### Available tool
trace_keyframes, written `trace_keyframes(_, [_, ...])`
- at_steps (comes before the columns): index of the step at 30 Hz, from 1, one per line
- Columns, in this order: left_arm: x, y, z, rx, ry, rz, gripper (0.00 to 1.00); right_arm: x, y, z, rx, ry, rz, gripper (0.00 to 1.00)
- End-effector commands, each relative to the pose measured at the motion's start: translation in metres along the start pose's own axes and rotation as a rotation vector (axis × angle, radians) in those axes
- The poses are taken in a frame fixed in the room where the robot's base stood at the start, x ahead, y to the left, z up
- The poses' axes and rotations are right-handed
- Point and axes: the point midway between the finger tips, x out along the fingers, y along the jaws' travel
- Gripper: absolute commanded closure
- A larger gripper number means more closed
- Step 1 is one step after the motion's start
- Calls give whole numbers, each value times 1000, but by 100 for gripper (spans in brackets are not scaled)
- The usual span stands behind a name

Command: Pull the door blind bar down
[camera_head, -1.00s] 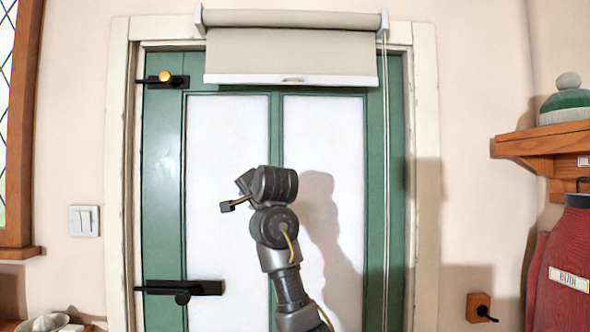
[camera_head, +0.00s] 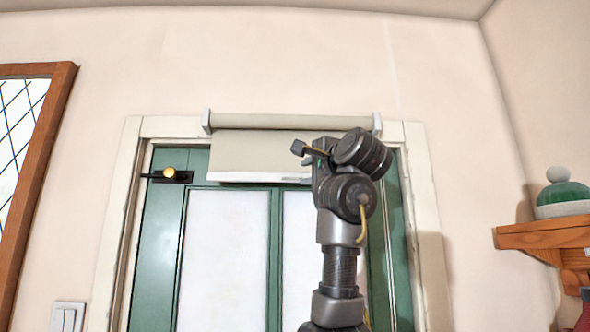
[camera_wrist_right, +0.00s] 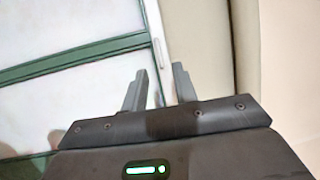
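The door blind (camera_head: 260,145) hangs at the top of the green door. My right gripper (camera_head: 300,149) is raised in front of the blind, a little above the bar in the picture. In the right wrist view its two fingers (camera_wrist_right: 160,88) are apart, with nothing seen held between them. The white bar (camera_wrist_right: 153,30) shows just beyond the fingertips, in line with the gap. I cannot tell whether they touch. My left gripper is out of view.
A black latch with a yellow knob (camera_head: 170,174) is at the door's upper left. A wooden shelf (camera_head: 545,234) with a green and white hat (camera_head: 564,196) is at right. A leaded window (camera_head: 30,130) is at left. The wall above the blind is bare.

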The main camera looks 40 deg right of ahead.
Motion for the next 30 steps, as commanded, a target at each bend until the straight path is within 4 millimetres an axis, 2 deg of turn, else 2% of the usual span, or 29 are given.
trace_keyframes(1, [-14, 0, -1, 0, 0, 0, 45, 12, -6, 0, -1, -1, 4, 71])
trace_keyframes(3, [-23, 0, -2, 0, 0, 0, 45, 26, -6, 0, -1, -1, 5, 71])
trace_keyframes(9, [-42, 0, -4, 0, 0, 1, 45, 56, -4, 0, 0, 0, 3, 71])
trace_keyframes(12, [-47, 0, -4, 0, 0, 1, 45, 66, -3, 0, -1, 0, 2, 71])
trace_keyframes(24, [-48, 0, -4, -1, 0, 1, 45, 72, 0, 0, -2, 0, 1, 71])
trace_keyframes(30, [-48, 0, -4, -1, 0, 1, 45, 72, 0, 0, -2, 0, 0, 98])
